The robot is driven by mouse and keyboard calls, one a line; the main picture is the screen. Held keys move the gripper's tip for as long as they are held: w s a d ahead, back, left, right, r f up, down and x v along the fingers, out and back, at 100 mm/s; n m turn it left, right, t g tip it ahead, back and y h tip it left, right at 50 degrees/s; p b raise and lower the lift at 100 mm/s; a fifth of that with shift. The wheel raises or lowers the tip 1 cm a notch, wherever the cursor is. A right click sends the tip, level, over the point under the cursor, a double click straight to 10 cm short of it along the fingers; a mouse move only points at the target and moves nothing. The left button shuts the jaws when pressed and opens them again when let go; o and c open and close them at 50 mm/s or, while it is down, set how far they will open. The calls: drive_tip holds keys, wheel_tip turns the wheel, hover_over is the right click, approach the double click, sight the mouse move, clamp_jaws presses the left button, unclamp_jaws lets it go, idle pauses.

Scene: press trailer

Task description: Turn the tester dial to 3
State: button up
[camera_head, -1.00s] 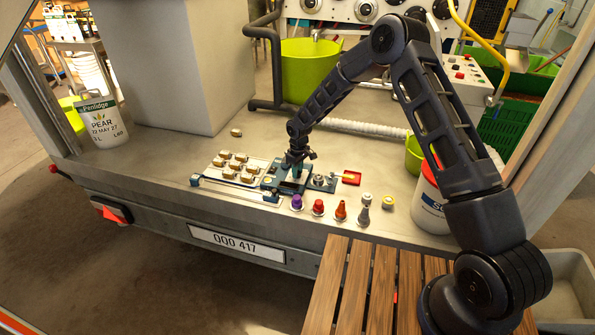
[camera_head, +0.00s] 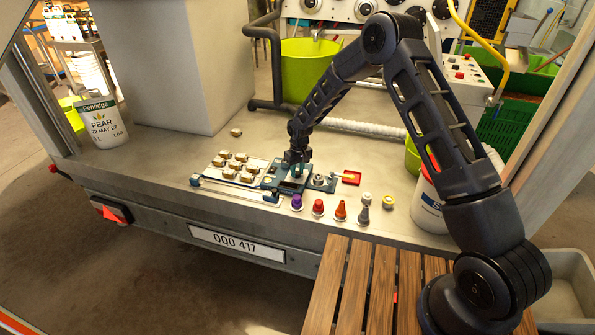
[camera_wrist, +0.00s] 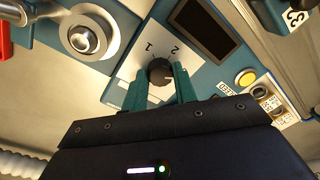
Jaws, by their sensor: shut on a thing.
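The tester (camera_head: 270,183) is a blue panel unit on the grey trailer deck. Its round black dial (camera_wrist: 160,72) sits on a white plate. The printed numbers 1 and 2 show beyond the dial in the wrist view; no 3 is visible on the plate, whose near part is hidden by my fingers. My gripper (camera_wrist: 160,80) has its two teal fingers on either side of the dial, shut on it. In the head view my gripper (camera_head: 298,168) is over the tester, and the dial is hidden. I cannot tell which number the dial points to.
On the tester are a dark screen (camera_wrist: 208,30), a yellow button (camera_wrist: 246,78) and a round metal fitting (camera_wrist: 88,38). Purple, red and orange plugs (camera_head: 318,207) stand in front. A tray of small tan blocks (camera_head: 236,168) lies left. A white tub (camera_head: 428,207) stands right.

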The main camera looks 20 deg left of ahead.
sight(299, 172)
drive_tip(key=o, duration=1)
drive_tip(key=shift+r, duration=0.1)
drive_tip(key=r, duration=1)
drive_tip(key=shift+w+d+r, duration=0.15)
drive_tip(key=shift+w+r, duration=0.05)
drive_tip(key=shift+r, duration=0.1)
